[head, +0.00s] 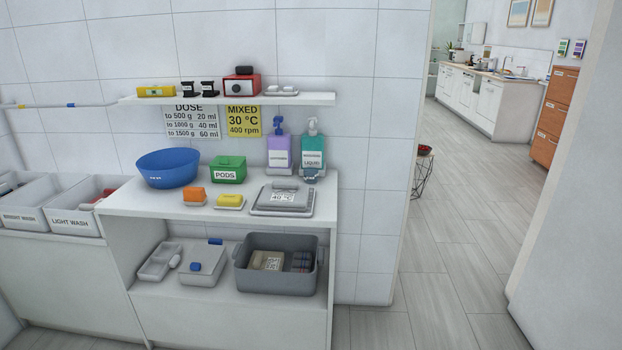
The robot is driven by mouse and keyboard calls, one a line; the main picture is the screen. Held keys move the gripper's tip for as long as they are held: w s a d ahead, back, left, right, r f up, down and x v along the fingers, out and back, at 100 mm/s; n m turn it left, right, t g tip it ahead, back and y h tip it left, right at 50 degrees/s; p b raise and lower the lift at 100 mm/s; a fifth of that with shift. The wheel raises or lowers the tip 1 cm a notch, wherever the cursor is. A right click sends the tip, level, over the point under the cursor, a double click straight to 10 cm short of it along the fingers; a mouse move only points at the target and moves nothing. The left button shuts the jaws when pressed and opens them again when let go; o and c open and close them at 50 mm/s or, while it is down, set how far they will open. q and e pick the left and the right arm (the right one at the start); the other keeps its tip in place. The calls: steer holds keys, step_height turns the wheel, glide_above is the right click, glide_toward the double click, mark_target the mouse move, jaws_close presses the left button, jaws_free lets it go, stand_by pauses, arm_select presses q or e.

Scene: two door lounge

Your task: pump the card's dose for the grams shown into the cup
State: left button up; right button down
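The dose card (192,121) hangs on the tiled wall and reads to 500 g 20 ml, to 1000 g 40 ml, to 1500 g 60 ml. A teal pump bottle (312,153), its label ending in LIQUID, stands upright at the counter's back right. A purple pump bottle (279,151) with a blue pump head stands left of it; its label is too small to read. Neither of my grippers is in view.
The white counter (135,200) holds a blue bowl (168,168), a green PODS box (228,170) and a grey flat item (282,201) labelled 40 °C. A wall shelf (310,98) overhangs its back. A grey crate (275,279) sits below. Open floor (440,290) lies right.

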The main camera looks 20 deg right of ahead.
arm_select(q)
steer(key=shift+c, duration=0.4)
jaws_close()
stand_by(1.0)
